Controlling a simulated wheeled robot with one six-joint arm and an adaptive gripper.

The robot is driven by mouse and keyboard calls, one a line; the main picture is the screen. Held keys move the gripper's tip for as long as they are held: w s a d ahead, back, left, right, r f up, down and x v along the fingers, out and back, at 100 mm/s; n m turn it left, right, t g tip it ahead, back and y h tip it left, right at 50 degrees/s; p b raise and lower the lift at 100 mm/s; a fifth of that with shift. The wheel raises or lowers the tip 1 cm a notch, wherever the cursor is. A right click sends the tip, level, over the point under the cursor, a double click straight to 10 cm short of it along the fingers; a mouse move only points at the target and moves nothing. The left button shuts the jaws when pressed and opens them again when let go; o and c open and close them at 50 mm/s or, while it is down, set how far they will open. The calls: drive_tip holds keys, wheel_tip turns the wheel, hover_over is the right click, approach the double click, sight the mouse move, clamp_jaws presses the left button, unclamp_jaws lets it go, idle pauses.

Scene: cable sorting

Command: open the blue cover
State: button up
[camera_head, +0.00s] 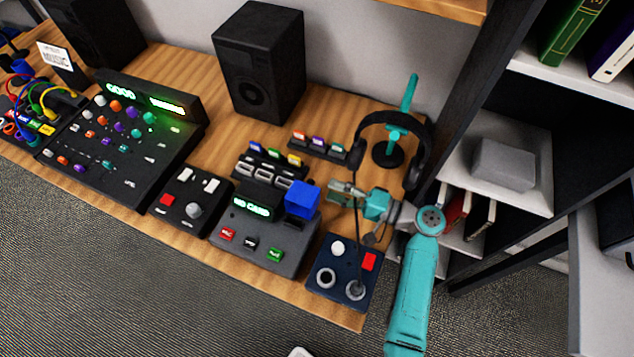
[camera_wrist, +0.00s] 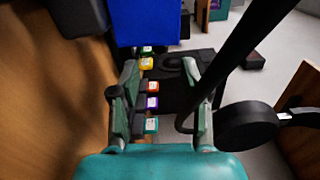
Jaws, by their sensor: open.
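The blue cover (camera_head: 301,199) is a bright blue box-like piece at the right end of the dark device (camera_head: 262,232) with the green "NO CARD" display. My gripper (camera_head: 335,194) is just to the right of the cover in the head view, its fingers pointing at it. In the wrist view my gripper (camera_wrist: 168,75) has its fingers spread apart, with nothing held between them. The blue cover (camera_wrist: 150,22) fills the top middle of the wrist view, beyond the fingertips. I cannot tell whether a fingertip touches it.
A navy box (camera_head: 343,272) with a red button and sockets sits below my gripper. Headphones (camera_head: 414,150) hang on a teal stand behind my wrist, close to it. Coloured cards stand in a rack (camera_head: 318,147) behind. A black speaker (camera_head: 259,70) stands farther back.

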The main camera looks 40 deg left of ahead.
sight(305, 196)
drive_tip(key=shift+x, duration=2.55)
clamp_jaws()
